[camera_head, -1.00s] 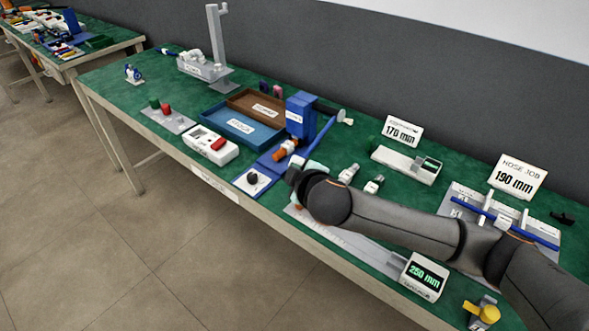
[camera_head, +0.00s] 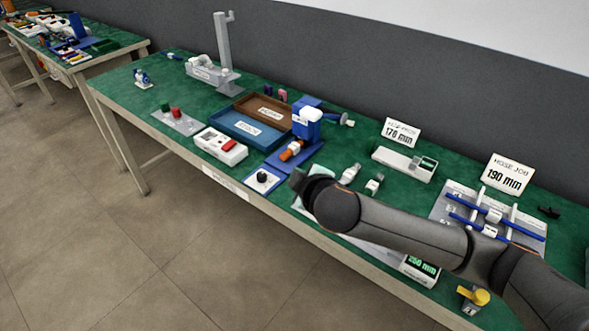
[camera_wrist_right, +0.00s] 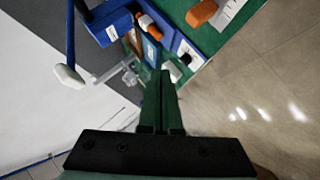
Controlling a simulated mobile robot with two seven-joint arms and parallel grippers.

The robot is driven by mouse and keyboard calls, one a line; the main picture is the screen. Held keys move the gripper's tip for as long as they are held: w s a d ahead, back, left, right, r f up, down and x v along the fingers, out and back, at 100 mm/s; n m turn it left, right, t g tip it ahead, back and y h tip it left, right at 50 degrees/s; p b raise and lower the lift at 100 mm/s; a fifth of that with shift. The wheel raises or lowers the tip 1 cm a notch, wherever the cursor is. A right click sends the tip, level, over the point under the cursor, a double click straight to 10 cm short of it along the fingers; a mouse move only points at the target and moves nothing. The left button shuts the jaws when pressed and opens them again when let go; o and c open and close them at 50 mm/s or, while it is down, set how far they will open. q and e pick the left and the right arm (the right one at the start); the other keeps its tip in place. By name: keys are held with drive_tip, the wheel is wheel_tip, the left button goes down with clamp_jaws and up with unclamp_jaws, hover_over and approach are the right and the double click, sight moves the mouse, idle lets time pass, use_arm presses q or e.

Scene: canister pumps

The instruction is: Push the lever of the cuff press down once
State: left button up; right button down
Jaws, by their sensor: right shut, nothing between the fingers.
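The cuff press is a blue column (camera_head: 303,106) on a blue base (camera_head: 284,159) mid-bench, with an orange piece (camera_head: 291,151) at its front. In the right wrist view the blue lever (camera_wrist_right: 71,35) ends in a white grip (camera_wrist_right: 69,76), left of the press body (camera_wrist_right: 108,22). My right gripper (camera_wrist_right: 163,74) is shut and empty, apart from the lever in that picture. In the head view my right arm ends just right of the press base; its fingertips are hidden. My left gripper is not in view.
A blue tray (camera_head: 246,129) and a brown tray (camera_head: 266,110) lie left of the press. A white box with a red button (camera_head: 221,146) and a black knob unit (camera_head: 262,179) stand near the front edge. Two small fittings (camera_head: 351,173) lie right of the press.

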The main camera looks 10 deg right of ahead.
drive_tip(key=v, duration=0.6)
drive_tip(key=shift+s, duration=0.2)
drive_tip(key=shift+a, duration=0.1)
idle(0.4)
drive_tip(key=s+a+f+m+g+y+p, duration=0.1)
drive_tip(key=s+a+f+m+y+p, duration=0.15)
drive_tip(key=f, duration=0.25)
drive_tip(key=s+a+f+m+g+y+p, duration=0.1)
drive_tip(key=s+f+m+p, duration=0.15)
drive_tip(key=f, duration=0.35)
drive_tip(key=s+d+f+m+h+p, duration=0.1)
drive_tip(key=s+d+f+m, duration=0.1)
drive_tip(key=s+f, duration=0.3)
drive_tip(key=s+d+f+m+p, duration=0.2)
drive_tip(key=s+d+f, duration=0.2)
drive_tip(key=s, duration=0.5)
drive_tip(key=shift+s+d+f+m+g+h, duration=0.3)
drive_tip(key=shift+s+d+f+g+h, duration=0.1)
drive_tip(key=shift+f, duration=0.2)
drive_tip(key=c, duration=1.6)
unclamp_jaws()
